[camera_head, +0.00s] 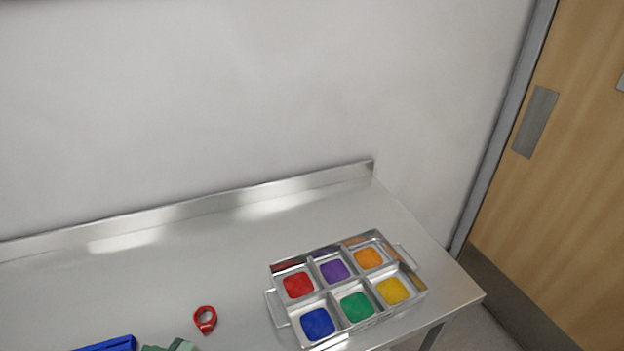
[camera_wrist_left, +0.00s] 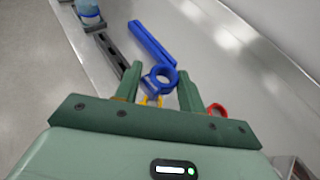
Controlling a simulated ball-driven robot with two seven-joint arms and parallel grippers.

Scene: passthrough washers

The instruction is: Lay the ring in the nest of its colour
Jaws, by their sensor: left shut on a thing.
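My left gripper (camera_wrist_left: 160,80) is shut on a blue ring (camera_wrist_left: 162,71), which sits between its two green fingers in the left wrist view. Part of my green left gripper (camera_head: 170,346) shows at the bottom edge of the head view; the blue ring cannot be made out there. A metal tray (camera_head: 274,300) with six coloured nests stands on the right of the table. Its blue nest (camera_head: 317,323) is at the front left, with red behind it and green beside it. No ring shows in the tray. My right gripper is not in view.
A red ring (camera_head: 205,319) lies left of the tray and also shows by the right finger (camera_wrist_left: 217,109). A yellow thing (camera_wrist_left: 150,101) is partly hidden behind the gripper. A blue bar (camera_wrist_left: 152,44), a dark rail (camera_wrist_left: 113,52) and a bluish container (camera_wrist_left: 88,12) are beyond.

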